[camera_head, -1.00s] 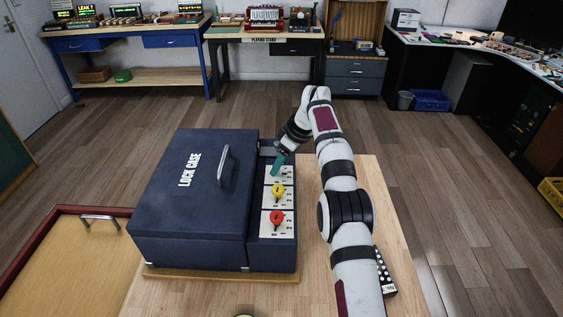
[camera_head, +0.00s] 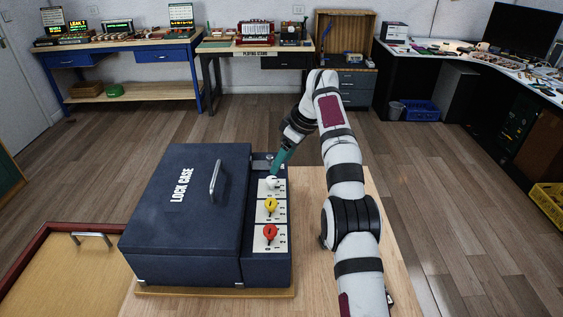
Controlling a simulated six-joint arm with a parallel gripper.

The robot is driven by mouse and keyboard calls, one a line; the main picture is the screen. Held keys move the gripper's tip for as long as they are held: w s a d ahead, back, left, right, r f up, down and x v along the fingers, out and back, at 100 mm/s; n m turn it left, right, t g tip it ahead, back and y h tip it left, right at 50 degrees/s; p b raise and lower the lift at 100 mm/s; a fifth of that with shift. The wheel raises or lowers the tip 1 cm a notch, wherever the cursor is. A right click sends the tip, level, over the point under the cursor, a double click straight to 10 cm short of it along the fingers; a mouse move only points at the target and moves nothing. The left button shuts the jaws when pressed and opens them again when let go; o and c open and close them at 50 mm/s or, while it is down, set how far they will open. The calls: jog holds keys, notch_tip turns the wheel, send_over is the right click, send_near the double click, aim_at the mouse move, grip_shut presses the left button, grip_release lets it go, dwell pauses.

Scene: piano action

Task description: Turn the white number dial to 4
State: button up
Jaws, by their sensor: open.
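The white number dial (camera_head: 271,183) is the farthest of three dials on the side panel of the dark blue lock case (camera_head: 165,222). Its number plate is too small to read and its setting cannot be told. My gripper (camera_head: 275,170) has teal fingers and comes down from the upper right. Its tips are just above and behind the white dial, which shows clear below them. The gripper is open, and I see nothing held in it. Whether the tips touch the dial cannot be told.
A yellow dial (camera_head: 270,205) and a red dial (camera_head: 269,231) sit nearer on the same panel. The case lid is shut, with a metal handle (camera_head: 215,180) on top. The wooden table (camera_head: 308,240) is bare right of the case, beside my arm.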

jog(key=s+d+r+m+g+h, duration=0.1)
jog(key=s+r+m, duration=0.3)
jog(key=s, duration=0.3)
jog(key=s+d+r+m, duration=0.2)
jog(key=s+r+m, duration=0.15)
jog(key=s, duration=0.45)
jog(key=s+f+m+g, duration=0.1)
jog(key=s+f+m, duration=0.3)
jog(key=s, duration=0.8)
jog(key=s+f+m+g, duration=0.15)
jog(key=s+m, duration=0.35)
jog(key=s, duration=0.7)
jog(key=m+t+y, duration=1.1)
jog(key=m+y, duration=0.1)
jog(key=m, duration=0.8)
send_near(276, 181)
jog(key=x, duration=1.1)
jog(key=shift+w+a, duration=0.15)
jog(key=shift+a, duration=0.05)
